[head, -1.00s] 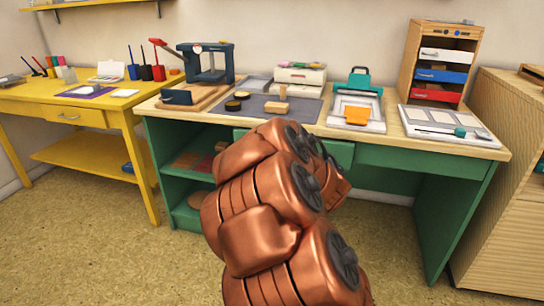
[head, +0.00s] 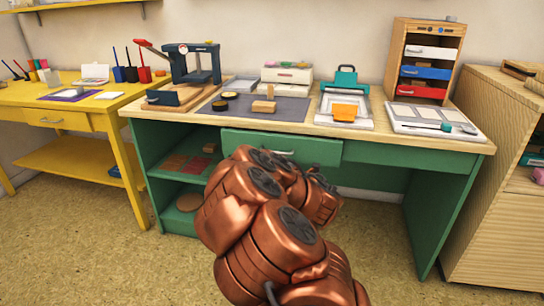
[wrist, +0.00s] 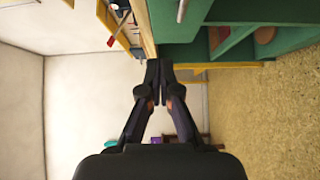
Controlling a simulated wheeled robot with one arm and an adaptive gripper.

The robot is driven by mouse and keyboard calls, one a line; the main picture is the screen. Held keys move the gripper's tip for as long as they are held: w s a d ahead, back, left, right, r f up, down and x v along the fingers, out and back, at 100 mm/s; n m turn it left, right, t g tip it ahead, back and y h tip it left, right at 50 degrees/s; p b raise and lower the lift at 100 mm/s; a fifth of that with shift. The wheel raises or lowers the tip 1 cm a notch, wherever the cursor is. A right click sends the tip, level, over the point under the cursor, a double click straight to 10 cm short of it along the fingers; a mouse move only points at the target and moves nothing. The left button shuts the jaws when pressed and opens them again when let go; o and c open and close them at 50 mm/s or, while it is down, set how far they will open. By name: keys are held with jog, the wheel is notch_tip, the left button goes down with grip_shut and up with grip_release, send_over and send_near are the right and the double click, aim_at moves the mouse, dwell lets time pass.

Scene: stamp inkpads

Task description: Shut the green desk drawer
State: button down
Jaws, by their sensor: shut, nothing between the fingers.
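The green desk drawer (head: 310,147) is under the desktop, left of centre in the head view. Its front, with a pale handle (head: 284,153), stands a little forward of the green panel at its right, so it looks slightly open. My copper arm covers its lower left part. In the wrist view the green drawer front (wrist: 170,22) and its handle (wrist: 181,10) show at the top. My gripper (wrist: 159,72) is shut and empty, its fingertips apart from the handle in the picture. The head view does not show the fingers clearly.
The green desk's wooden top (head: 470,146) holds a dark mat (head: 225,113), a press (head: 190,70), trays and a small drawer cabinet (head: 428,60). A yellow table (head: 90,105) stands left and a wooden cabinet (head: 500,180) right. The floor in front is clear.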

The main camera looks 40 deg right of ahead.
jog(key=p, duration=0.1)
jog(key=b, duration=0.2)
send_near(254, 138)
jog(key=w+a, duration=0.2)
jog(key=w, duration=0.2)
jog(key=shift+w+d+b, duration=0.25)
jog(key=shift+w+d, duration=0.25)
jog(key=shift+d, duration=0.3)
jog(key=shift+w+d+b, duration=0.2)
jog(key=shift+w+d, duration=0.25)
jog(key=shift+d, duration=0.4)
